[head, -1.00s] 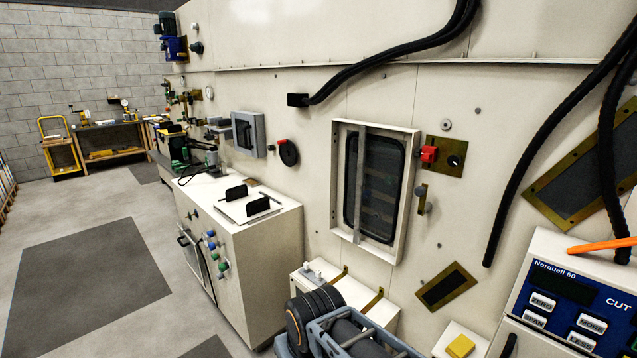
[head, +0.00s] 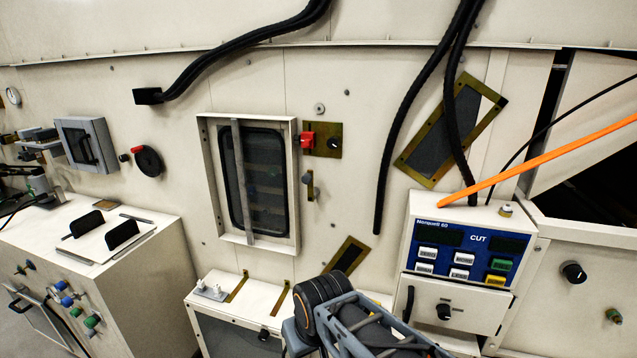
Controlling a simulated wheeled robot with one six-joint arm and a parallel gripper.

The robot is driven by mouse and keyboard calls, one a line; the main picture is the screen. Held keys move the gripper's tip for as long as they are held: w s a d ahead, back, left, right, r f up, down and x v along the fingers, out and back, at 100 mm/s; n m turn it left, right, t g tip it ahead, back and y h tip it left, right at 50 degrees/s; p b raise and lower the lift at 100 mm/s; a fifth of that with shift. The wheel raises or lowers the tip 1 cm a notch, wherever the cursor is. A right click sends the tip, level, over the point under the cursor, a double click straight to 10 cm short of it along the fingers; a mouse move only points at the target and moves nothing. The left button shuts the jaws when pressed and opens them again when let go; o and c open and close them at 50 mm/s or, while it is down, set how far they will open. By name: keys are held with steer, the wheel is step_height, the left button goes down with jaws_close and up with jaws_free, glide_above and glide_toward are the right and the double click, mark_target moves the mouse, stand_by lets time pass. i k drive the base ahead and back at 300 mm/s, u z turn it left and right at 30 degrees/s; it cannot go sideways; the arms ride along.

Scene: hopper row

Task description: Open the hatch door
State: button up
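What looks like the hatch door (head: 266,170) is a dark, rounded panel inside a pale raised frame (head: 205,165) on the cream wall, left of centre. It looks closed. A grey upright bar (head: 240,180) runs down in front of it near its left side. A red knob or handle (head: 307,140) on a brass plate (head: 325,150) sits just right of the frame. A small brass and grey latch-like fitting (head: 310,184) is below it. Part of my arm shows low in the middle, below and right of the frame. My gripper's fingertips cannot be seen.
A low white cabinet (head: 222,275) stands under the hatch. A cream bench (head: 150,255) is at left and a blue-panelled Norquell unit (head: 465,255) at right. Black hoses (head: 420,100) and an orange tube (head: 560,157) hang in front of the wall.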

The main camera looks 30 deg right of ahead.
mark_target(208, 125)
steer(key=k, duration=0.6)
steer(key=u, duration=0.6)
steer(key=i, duration=0.45)
steer(key=u, duration=0.75)
steer(key=i, duration=0.75)
steer(key=z, duration=0.6)
steer(key=i, duration=0.65)
steer(key=z, duration=0.75)
